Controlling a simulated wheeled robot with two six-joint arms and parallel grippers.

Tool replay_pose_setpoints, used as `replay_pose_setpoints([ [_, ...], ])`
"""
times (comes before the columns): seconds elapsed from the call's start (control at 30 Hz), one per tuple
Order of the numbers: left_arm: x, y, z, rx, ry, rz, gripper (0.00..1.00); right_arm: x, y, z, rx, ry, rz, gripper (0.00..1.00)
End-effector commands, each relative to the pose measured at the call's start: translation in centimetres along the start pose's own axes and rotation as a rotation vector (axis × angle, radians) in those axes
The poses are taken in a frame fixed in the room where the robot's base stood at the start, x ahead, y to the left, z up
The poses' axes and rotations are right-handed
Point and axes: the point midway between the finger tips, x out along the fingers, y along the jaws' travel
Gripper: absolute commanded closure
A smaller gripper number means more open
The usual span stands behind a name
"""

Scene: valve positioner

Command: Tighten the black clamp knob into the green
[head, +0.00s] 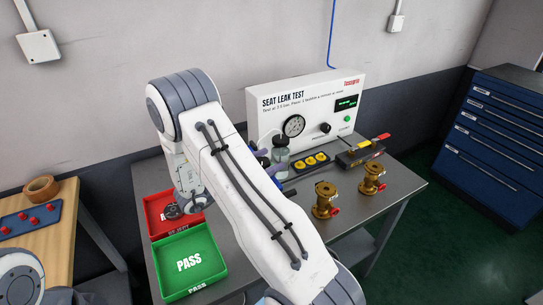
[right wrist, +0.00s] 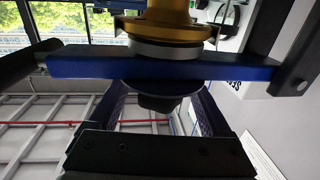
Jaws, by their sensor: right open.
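In the right wrist view the black clamp knob (right wrist: 160,100) hangs under a blue crossbar (right wrist: 85,66). Above the bar are a pale disc (right wrist: 165,50) and a brass valve body (right wrist: 165,25). My right gripper (right wrist: 160,108) is open, with its dark fingers on either side of the knob; I cannot tell whether they touch it. In the head view my right arm hides most of this gripper and the clamp. The test box (head: 290,98) has a dial gauge (head: 294,126); its needle and any green zone are too small to read. My left gripper is not in view.
Two brass valves (head: 325,200) (head: 372,178) stand on the right of the grey bench. A red tray (head: 152,228) and green PASS tray (head: 190,262) sit at left. Blue drawers (head: 497,130) stand at right.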

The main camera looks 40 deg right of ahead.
Motion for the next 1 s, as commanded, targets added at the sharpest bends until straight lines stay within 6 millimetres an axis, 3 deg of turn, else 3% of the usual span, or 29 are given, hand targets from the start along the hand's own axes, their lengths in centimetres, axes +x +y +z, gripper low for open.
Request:
replay_pose_setpoints([
  [0.2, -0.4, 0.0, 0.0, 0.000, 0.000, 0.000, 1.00, 1.6, 0.0, 0.0, -0.001, 0.000, 0.000, 0.17],
  [0.47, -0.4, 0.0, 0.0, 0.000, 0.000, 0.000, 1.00, 1.7, 0.0, 0.0, 0.000, 0.000, -0.001, 0.17],
  [0.6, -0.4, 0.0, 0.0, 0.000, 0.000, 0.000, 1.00, 1.6, 0.0, 0.0, 0.000, 0.000, -0.001, 0.71],
  [0.67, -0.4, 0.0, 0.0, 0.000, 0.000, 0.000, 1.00, 1.6, 0.0, 0.0, 0.000, 0.000, -0.001, 0.94],
  [0.7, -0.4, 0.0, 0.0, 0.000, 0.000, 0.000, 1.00, 1.6, 0.0, 0.0, 0.000, 0.000, -0.001, 1.00],
  [1.0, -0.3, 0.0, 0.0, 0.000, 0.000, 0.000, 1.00, 1.6, 0.1, 0.1, 0.002, -0.001, 0.040, 1.00],
])
